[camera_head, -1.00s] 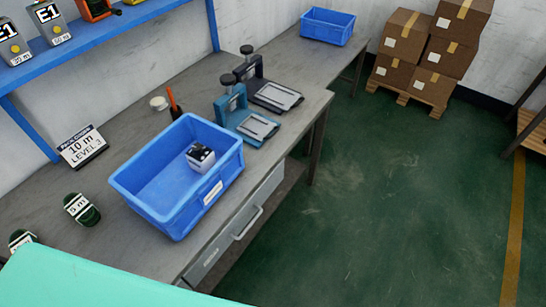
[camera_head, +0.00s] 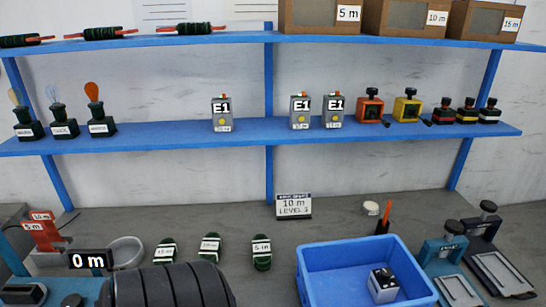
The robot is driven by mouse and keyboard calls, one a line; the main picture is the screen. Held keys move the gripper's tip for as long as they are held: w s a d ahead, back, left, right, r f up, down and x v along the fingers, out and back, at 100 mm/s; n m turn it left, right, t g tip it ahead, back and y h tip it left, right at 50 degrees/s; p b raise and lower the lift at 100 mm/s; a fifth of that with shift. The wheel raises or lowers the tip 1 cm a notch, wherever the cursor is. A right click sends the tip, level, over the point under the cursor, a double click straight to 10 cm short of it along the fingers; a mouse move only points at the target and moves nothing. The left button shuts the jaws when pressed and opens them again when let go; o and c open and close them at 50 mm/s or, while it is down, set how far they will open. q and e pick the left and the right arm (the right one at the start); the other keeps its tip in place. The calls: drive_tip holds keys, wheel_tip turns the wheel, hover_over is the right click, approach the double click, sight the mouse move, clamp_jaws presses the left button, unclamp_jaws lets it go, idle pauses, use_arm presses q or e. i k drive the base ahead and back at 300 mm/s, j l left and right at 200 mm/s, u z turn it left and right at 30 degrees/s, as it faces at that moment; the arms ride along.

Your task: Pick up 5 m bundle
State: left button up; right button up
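The 5 m bundle (camera_head: 261,252) is a small dark green coil with a white label band. It lies on the grey bench top, left of the blue crate (camera_head: 312,284) and below the "10 m LEVEL" sign (camera_head: 293,206). Two similar green bundles lie to its left: one in the middle (camera_head: 210,247) and one further left (camera_head: 166,250). Their labels are small, but the middle one seems to read 10 m and the left one 15 m. Neither gripper shows in the head view.
A black ribbed drum (camera_head: 168,287) and a "0 m" display (camera_head: 88,261) stand front left. Presses (camera_head: 446,262) stand at right. A blue shelf (camera_head: 270,137) with boxes and tools runs above. Bench around the bundle is clear.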

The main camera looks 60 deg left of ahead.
sight(262, 250)
drive_tip(key=u, duration=2.05)
drive_tip(key=l+z, duration=0.15)
drive_tip(key=l, duration=0.5)
drive_tip(key=i+l+z, duration=0.15)
drive_tip(key=l, duration=0.45)
